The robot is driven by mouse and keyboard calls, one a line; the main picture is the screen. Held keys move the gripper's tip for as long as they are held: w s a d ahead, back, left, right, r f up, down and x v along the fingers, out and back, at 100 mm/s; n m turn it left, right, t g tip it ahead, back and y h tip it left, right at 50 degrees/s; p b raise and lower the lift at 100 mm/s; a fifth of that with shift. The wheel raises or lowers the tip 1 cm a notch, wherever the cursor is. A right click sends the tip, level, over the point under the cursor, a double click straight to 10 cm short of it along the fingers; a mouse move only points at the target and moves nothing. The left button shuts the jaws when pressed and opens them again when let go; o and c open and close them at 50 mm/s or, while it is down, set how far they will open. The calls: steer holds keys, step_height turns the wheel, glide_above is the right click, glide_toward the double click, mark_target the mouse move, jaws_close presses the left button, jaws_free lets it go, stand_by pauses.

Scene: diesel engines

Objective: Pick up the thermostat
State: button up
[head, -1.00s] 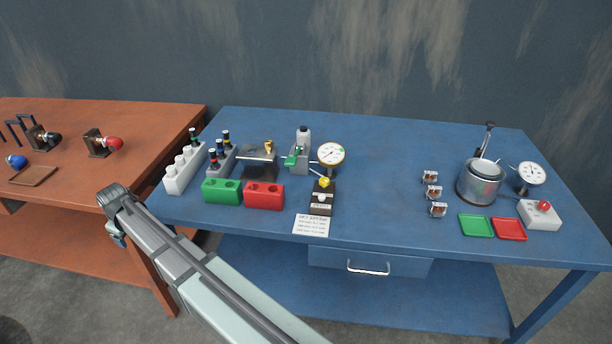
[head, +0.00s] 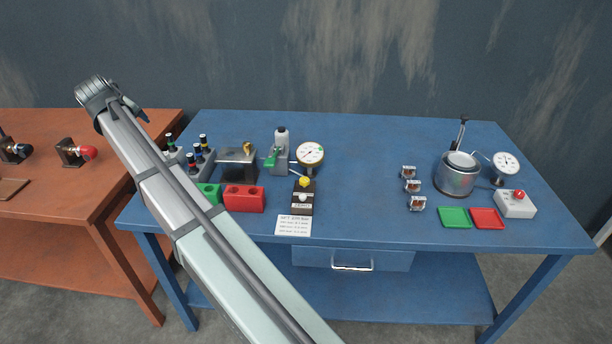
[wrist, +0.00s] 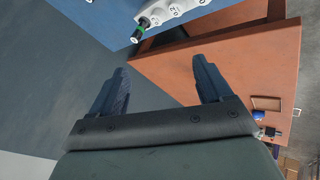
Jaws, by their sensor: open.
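Three small metallic parts with brownish middles stand in a row right of the blue table's middle in the head view. They look like the thermostats: a back one (head: 408,172), a middle one (head: 412,186) and a front one (head: 416,204). My gripper shows in the wrist view (wrist: 160,75) with its two dark fingers wide apart and nothing between them. In the head view my arm's end is at the upper left, far from these parts; the fingers are not clear there.
The blue table (head: 350,215) holds a metal pot (head: 456,178), a green tray (head: 454,217), a red tray (head: 487,218), a white box with red button (head: 515,205), and dial gauges. A red block (head: 243,199) stands at left. The middle is clear. An orange table (head: 100,215) stands left.

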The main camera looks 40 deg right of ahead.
steer(key=s+d+f+m+g, duration=0.2)
steer(key=s+d, duration=0.3)
steer(key=d, duration=0.9)
steer(key=s+d+f+m+g, duration=0.15)
steer(key=s+d, duration=0.45)
steer(key=d, duration=0.8)
steer(key=s+d+f+m+g, duration=0.25)
steer(key=s+d, duration=0.25)
steer(key=d, duration=1)
steer(key=m+y, duration=0.4)
steer(key=m, duration=0.3)
glide_above(414, 182)
step_height(414, 182, down, 4)
steer(key=shift+g, duration=0.3)
steer(key=f, duration=0.7)
steer(key=shift+d+f, duration=0.25)
steer(key=shift+d, duration=0.15)
steer(key=shift+a+f, duration=0.2)
steer(key=shift+f, duration=1.15)
steer(key=shift+a+f, duration=0.15)
steer(key=shift+f, duration=1.15)
steer(key=c, duration=1)
